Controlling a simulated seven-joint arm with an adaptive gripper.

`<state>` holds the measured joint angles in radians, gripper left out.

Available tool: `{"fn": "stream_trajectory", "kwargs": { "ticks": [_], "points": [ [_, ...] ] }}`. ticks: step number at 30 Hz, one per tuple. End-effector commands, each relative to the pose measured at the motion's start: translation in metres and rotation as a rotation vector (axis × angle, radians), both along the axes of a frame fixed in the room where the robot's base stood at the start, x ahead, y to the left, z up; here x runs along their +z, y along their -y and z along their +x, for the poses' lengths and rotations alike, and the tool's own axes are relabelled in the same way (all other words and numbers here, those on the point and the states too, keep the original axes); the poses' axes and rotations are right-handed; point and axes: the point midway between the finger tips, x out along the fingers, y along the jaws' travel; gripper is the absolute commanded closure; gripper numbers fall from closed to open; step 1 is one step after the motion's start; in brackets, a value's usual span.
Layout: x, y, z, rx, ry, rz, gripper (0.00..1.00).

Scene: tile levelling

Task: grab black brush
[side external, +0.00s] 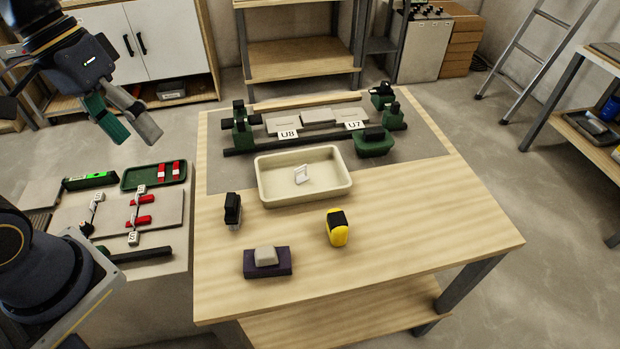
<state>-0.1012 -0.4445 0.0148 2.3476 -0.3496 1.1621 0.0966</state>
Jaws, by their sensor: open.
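A small black object (233,208) with a paler lower end, which looks like the black brush, stands upright on the wooden table (420,215), left of and in front of the cream tray. My gripper (137,136) is at the upper left, raised in the air, with one green and one grey finger apart and nothing between them. It is well away from the black brush, to its upper left in the picture.
The cream tray (345,188) holds a small white piece. A yellow and black object (337,229) and a purple block (254,272) with a pale top stand nearby. Green fixtures (242,135) and tiles labelled U8 and U7 are behind. The table's right side is clear.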

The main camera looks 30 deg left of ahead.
Motion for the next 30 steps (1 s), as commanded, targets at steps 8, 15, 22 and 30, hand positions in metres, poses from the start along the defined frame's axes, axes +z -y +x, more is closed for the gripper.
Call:
{"fn": "stream_trajectory", "kwargs": {
  "ticks": [8, 15, 22, 30],
  "points": [
    [-0.044, -0.016, 0.054, 0.289, -0.418, -0.405, 0.24],
    [-0.11, -0.067, 0.092, 0.604, -0.666, -0.8, 0.24],
    [-0.202, -0.124, 0.089, 0.933, -0.827, -1.183, 0.24],
    [-0.288, -0.139, 0.041, 1.196, -0.967, -1.47, 0.24]
  ]
}}
